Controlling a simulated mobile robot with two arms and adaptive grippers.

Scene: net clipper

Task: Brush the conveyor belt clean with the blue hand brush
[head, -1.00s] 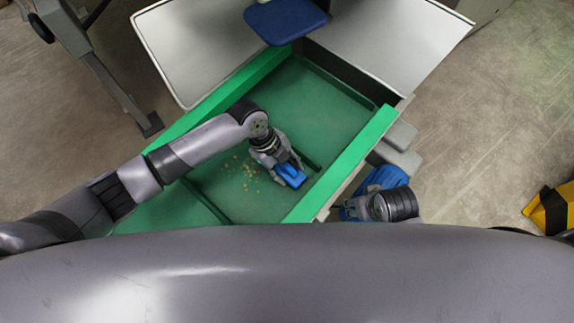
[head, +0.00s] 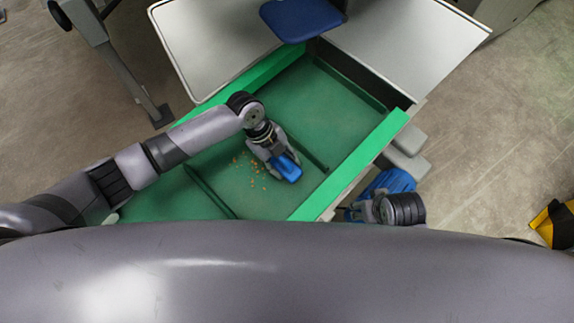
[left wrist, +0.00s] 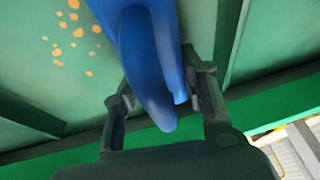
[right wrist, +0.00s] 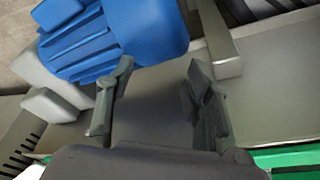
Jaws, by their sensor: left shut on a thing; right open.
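The green conveyor belt (head: 340,108) runs diagonally between bright green side rails. The blue hand brush (head: 287,167) is in my left gripper (head: 277,157), low over the belt. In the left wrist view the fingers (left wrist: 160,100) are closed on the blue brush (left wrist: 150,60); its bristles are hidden. Orange-tan crumbs (head: 250,169) lie on the belt just left of the brush, and they also show in the left wrist view (left wrist: 72,30). My right gripper (right wrist: 155,100) is open and empty, beyond the belt's right rail beside a blue ribbed motor housing (right wrist: 110,40).
Dark raised cleats (head: 302,150) cross the belt. A blue pad (head: 302,18) hangs over the belt's far end. Pale metal plates (head: 215,45) flank that end. A yellow-black block (head: 557,222) stands on the floor at right.

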